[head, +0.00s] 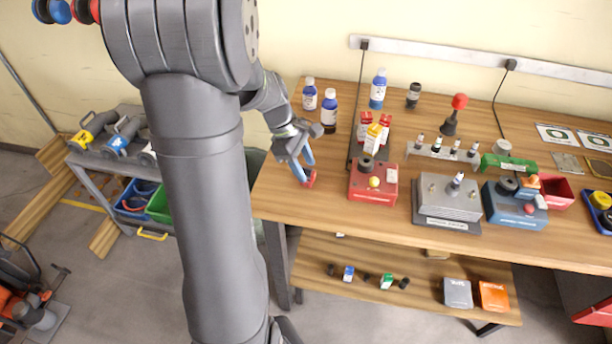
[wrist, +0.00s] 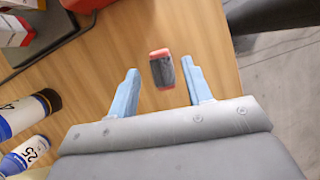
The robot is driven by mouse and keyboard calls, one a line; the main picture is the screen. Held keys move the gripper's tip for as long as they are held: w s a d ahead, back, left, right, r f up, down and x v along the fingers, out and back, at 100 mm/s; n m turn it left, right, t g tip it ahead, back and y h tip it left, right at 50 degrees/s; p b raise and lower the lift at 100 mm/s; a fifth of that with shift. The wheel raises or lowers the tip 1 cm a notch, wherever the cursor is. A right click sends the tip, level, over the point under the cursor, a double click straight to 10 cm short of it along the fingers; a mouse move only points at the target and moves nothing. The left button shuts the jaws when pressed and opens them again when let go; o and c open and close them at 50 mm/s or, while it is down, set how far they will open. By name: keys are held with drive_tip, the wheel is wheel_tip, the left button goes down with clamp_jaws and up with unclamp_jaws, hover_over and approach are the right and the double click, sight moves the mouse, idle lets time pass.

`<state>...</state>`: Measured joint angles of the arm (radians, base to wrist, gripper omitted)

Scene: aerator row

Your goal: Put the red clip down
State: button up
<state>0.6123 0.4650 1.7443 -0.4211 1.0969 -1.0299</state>
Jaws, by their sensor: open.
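The red clip (wrist: 161,69) is a small block with red ends and a dark grey middle. In the wrist view it lies on the wooden bench top, between the blue fingertips and apart from both. In the head view the red clip (head: 311,179) shows near the bench's left end, partly covered by the fingers. My gripper (head: 305,167) points down at it. My gripper (wrist: 160,67) is open, with bare wood on each side of the clip. The exact height of the fingertips over the wood is hard to tell.
Bottles (head: 329,110) with blue and white labels stand behind my gripper. A red box with a yellow button (head: 374,182) stands to the right. The bench's left edge (head: 262,190) is close to the clip. Wood between clip and red box is clear.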

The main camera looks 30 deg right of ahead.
sight(305, 171)
drive_tip(key=x, duration=0.4)
drive_tip(key=shift+s+a+f, duration=0.1)
drive_tip(key=shift+a+f, duration=0.05)
drive_tip(key=shift+f, duration=0.15)
drive_tip(key=shift+c, duration=0.3)
clamp_jaws()
drive_tip(key=shift+r, duration=0.15)
